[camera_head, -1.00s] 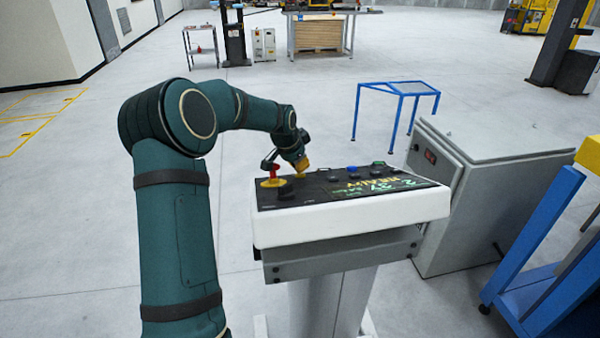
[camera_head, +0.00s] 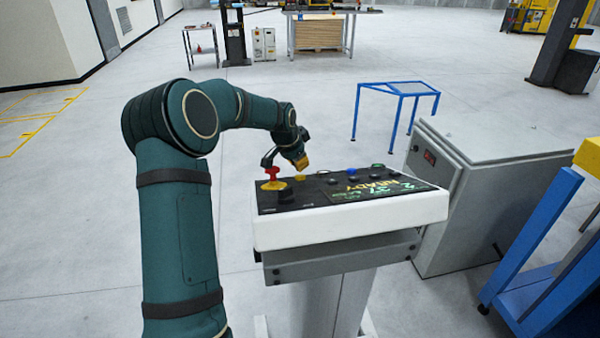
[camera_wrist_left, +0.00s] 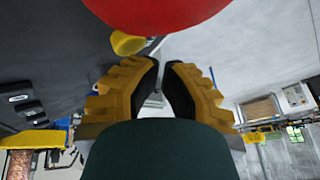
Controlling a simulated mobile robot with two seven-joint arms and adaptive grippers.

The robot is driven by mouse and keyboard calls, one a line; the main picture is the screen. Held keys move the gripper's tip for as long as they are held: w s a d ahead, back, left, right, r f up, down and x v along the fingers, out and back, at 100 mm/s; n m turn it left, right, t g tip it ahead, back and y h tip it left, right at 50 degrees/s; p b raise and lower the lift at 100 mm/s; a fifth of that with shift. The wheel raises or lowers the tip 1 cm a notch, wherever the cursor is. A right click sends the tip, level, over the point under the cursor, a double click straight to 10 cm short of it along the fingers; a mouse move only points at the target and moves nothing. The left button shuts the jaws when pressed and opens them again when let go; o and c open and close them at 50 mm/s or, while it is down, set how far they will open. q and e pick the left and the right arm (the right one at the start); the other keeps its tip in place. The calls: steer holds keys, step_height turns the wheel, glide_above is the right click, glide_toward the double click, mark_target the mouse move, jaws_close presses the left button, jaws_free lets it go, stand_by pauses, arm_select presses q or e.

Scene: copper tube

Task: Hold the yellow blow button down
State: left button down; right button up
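The yellow blow button (camera_head: 300,178) is on the left part of the control panel's dark top, just behind the red knob. It also shows in the left wrist view (camera_wrist_left: 127,43), beyond the fingertips. My left gripper (camera_head: 302,163) points down with its yellow fingers just above the button, and a small gap seems to lie between them. In the left wrist view the two fingers (camera_wrist_left: 161,64) lean close together at the tips with a narrow gap and nothing held. Whether they are fully shut is unclear. My right gripper is not in view.
A red mushroom knob (camera_head: 272,173) on a yellow base stands close in front of the gripper. Other buttons and a lit display (camera_head: 385,187) are farther right on the panel (camera_head: 350,222). A grey cabinet (camera_head: 480,200) stands to the right. Open floor lies behind.

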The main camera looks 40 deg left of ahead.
arm_select(q)
steer(key=shift+w+a+r, duration=0.1)
steer(key=shift+a+r, duration=0.05)
steer(key=shift+r, duration=0.15)
steer(key=r+p, duration=0.1)
steer(key=r, duration=0.1)
steer(key=p, duration=0.1)
steer(key=shift+w+a+r+p, duration=0.35)
steer(key=shift+a+r, duration=0.05)
steer(key=shift+w+a+r+p, duration=0.15)
steer(key=shift+a+r+p, duration=0.1)
steer(key=shift+r, duration=0.2)
steer(key=shift+w+a+r+p, duration=0.1)
steer(key=shift+r+p, duration=0.15)
steer(key=shift+r, duration=0.2)
